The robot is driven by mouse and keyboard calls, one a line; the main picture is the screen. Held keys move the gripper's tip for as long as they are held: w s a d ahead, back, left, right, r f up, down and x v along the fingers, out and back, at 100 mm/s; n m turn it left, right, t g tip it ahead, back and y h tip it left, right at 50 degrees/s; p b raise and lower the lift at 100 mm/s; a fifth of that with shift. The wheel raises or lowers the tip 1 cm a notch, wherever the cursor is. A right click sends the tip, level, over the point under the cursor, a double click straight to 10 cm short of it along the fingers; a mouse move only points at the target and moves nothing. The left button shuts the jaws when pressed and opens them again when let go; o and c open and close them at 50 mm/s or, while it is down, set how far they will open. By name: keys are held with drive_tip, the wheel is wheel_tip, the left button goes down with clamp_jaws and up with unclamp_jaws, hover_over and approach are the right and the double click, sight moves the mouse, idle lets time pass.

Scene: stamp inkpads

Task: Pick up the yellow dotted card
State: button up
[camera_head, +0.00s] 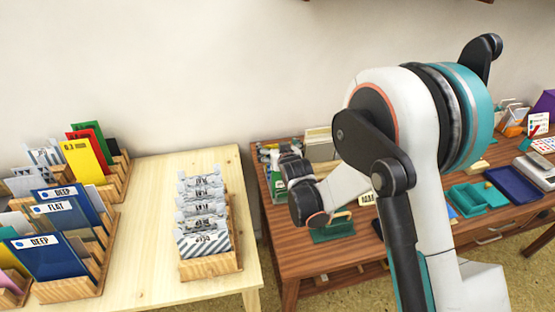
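No card that is clearly yellow with dots can be made out. A plain-looking yellow card (86,165) marked with dark print stands in the wooden rack at the left, in front of a red and a green one; I see no dots on it. Small white cards with coloured marks (538,124) stand at the far right, too small to read. My arm fills the right middle of the view, over the brown table. No fingers of my gripper can be made out, so its opening and anything in it are hidden.
A pale wooden table (150,238) at left carries card racks (70,289) and a box of striped packets (204,240). A gap separates it from the brown table (300,258), which holds a green pad (333,231), teal trays (478,197) and a dark blue tray (514,185).

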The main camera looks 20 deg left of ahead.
drive_tip(key=c, duration=0.5)
drive_tip(key=shift+o, duration=0.2)
drive_tip(key=shift+r, duration=0.1)
